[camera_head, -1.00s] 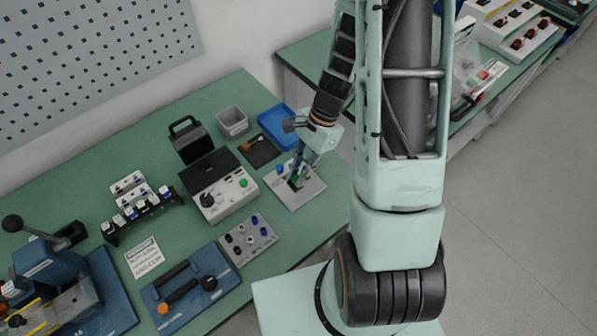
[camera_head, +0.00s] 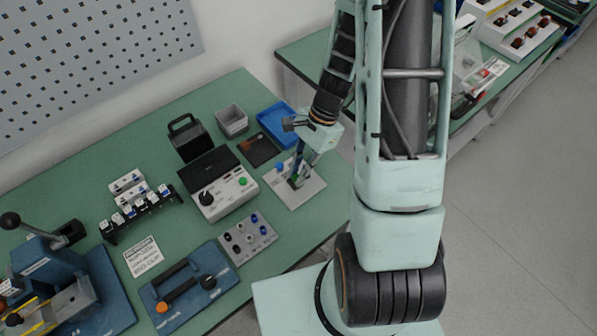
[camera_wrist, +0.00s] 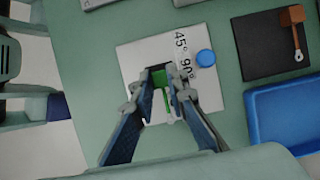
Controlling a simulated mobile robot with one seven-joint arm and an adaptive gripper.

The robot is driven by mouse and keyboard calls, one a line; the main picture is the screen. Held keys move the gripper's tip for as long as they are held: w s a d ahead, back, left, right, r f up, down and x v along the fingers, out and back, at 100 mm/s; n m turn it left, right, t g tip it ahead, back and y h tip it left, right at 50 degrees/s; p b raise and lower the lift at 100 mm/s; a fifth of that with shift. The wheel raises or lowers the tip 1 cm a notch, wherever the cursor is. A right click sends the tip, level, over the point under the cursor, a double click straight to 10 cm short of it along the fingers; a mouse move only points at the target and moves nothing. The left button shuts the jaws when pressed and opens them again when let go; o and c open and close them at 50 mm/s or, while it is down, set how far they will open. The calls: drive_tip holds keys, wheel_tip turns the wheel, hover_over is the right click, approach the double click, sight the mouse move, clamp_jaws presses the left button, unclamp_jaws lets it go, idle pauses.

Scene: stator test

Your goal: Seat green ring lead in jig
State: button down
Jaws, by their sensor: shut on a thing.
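The jig is a pale plate (camera_head: 308,192) on the green bench with a blue knob (camera_head: 280,168). In the wrist view the plate (camera_wrist: 133,62) carries "45°" and "90°" marks beside the blue knob (camera_wrist: 206,58). My gripper (camera_wrist: 168,82) is over the middle of the plate, pointing down, with its fingers closed on the green ring lead (camera_wrist: 160,78). A pale, narrow end of the lead shows between the fingers. In the head view my gripper (camera_head: 294,180) covers most of the lead. I cannot tell whether the lead touches the jig.
A black mat (camera_wrist: 260,60) with an orange-brown ring lead (camera_wrist: 294,22) lies right of the jig in the wrist view, above a blue tray (camera_wrist: 255,112). A control box with knob and green button (camera_head: 226,196) stands left of the jig. A grey bin (camera_head: 232,122) is behind.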

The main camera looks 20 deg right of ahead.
drive_tip(key=shift+s+f, duration=0.1)
drive_tip(key=shift+f, duration=0.1)
drive_tip(key=c, duration=1.8)
unclamp_jaws()
drive_tip(key=shift+f, duration=0.1)
drive_tip(key=shift+w+d+r, duration=0.15)
drive_tip(key=shift+w+r, duration=0.05)
drive_tip(key=shift+r, duration=0.2)
drive_tip(key=v, duration=1.1)
drive_tip(key=shift+s+r, duration=0.1)
drive_tip(key=shift+r, duration=0.1)
